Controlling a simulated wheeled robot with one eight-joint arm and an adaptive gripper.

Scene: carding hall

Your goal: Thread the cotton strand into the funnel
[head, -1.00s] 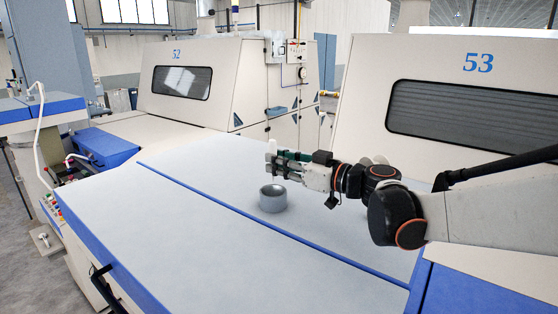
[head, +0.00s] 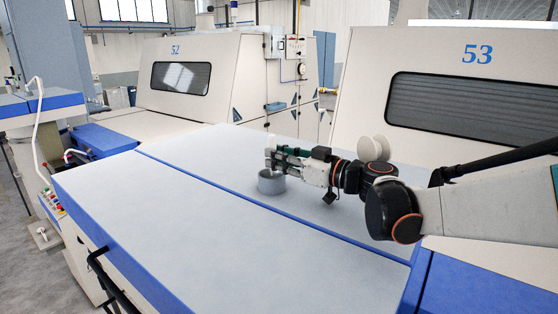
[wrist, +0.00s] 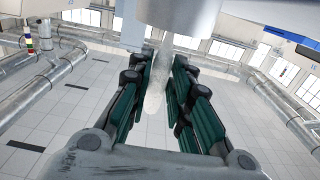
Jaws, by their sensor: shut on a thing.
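The funnel (head: 268,186) is a short, round grey cup standing on the pale tabletop in the head view. Its grey wall also fills the top middle of the wrist view (wrist: 180,14). My gripper (head: 271,158) reaches in from the right, its fingers just over the funnel's rim. In the wrist view, its green-padded fingers (wrist: 160,90) are shut on the cotton strand (wrist: 157,88), a thick, pale, fuzzy length. The strand's upper part meets the funnel's edge in that view. I cannot tell whether any of it is inside the funnel, as the opening is hidden.
The pale tabletop (head: 200,220) is wide and clear around the funnel, crossed by a blue strip (head: 220,199). White machines marked 52 (head: 160,105) and 53 (head: 360,120) stand behind. A white round thing (head: 372,148) shows just behind my arm.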

